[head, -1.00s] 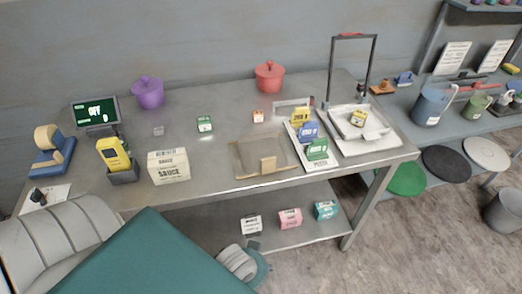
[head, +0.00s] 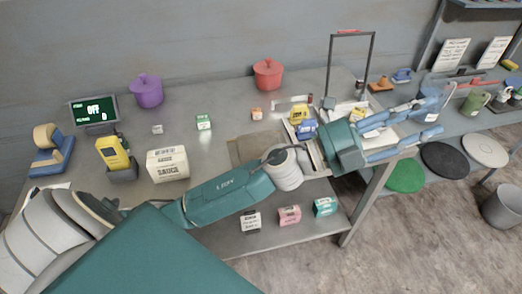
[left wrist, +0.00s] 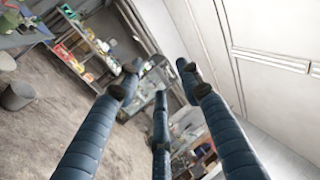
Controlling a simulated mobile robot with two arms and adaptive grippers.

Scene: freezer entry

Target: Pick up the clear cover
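The clear cover (head: 250,150), a flat see-through brownish panel, lies on the steel table (head: 215,95) near its front edge in the head view. My left arm now crosses in front of it and hides its front part and tan handle. My left gripper (head: 432,117) is out to the right of the cover, over the table's right end, with its blue fingers pointing right and spread apart. In the left wrist view the fingers (left wrist: 160,88) are apart with nothing between them. The cover cannot be made out in that view. My right gripper is not in view.
A tray with small boxes, including a yellow box (head: 299,113), is partly behind my left gripper. A tall black frame (head: 329,70) stands behind the gripper. A sauce box (head: 168,163), a purple pot (head: 146,92) and a red pot (head: 268,74) stand on the table.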

